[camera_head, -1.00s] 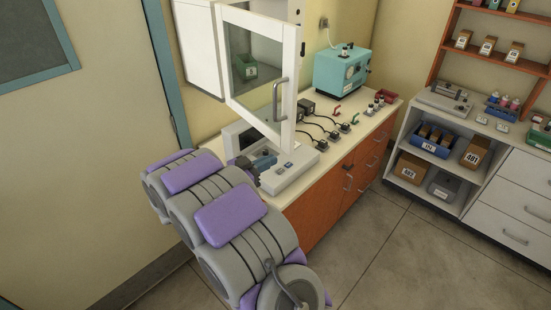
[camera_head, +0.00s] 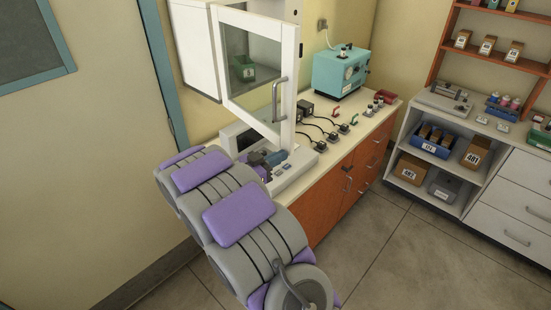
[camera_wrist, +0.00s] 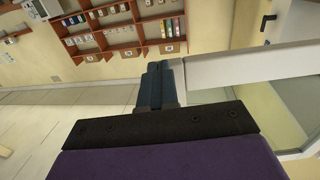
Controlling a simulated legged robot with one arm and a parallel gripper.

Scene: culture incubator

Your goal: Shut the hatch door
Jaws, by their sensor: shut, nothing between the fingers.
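The hatch door (camera_head: 290,75) is a white frame with a glass pane and a grey bar handle (camera_head: 277,100). It stands open, swung out from the white wall cabinet (camera_head: 199,47). My gripper (camera_head: 275,158) is below the door's lower edge, over the counter, and largely hidden by my arm in the head view. In the wrist view my gripper (camera_wrist: 159,75) shows dark blue fingers closed together with nothing between them. The white door frame (camera_wrist: 245,66) runs right from beside the fingers; I cannot tell whether they touch.
A green bin (camera_head: 243,68) shows through the glass. A grey-white device (camera_head: 296,172) sits on the counter under the door. Several cabled black plugs and a teal machine (camera_head: 341,72) stand further right. Open floor (camera_head: 365,250) lies in front of the orange cabinets.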

